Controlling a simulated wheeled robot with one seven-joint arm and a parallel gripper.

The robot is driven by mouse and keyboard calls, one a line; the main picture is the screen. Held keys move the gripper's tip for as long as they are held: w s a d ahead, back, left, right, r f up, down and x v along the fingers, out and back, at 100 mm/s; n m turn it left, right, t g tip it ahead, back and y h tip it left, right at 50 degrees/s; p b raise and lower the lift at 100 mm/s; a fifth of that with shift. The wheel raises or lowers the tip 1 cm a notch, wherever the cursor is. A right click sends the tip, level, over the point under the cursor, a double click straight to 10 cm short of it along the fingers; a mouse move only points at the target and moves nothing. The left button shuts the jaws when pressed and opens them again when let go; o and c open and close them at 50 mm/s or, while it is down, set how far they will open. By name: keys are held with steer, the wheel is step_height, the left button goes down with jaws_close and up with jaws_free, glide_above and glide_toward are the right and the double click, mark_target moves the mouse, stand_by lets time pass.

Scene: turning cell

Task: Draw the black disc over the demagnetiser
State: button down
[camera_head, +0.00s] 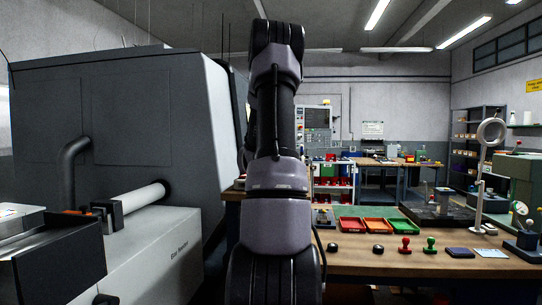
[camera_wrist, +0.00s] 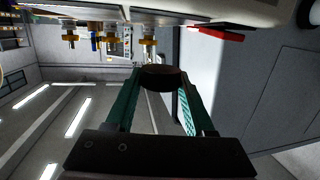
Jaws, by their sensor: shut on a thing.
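My gripper (camera_wrist: 161,80) shows in the wrist view with its two green fingers closed on the sides of a dark round disc (camera_wrist: 162,73). The disc is held at the fingertips, clear of other surfaces as far as I can see. In the head view my own arm hides the gripper and the disc. I cannot tell for certain which thing is the demagnetiser; a dark blue flat block (camera_head: 460,252) lies on the bench at the right.
A large grey machine (camera_head: 110,120) stands left.

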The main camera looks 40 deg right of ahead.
steer(key=shift+r, duration=1.8)
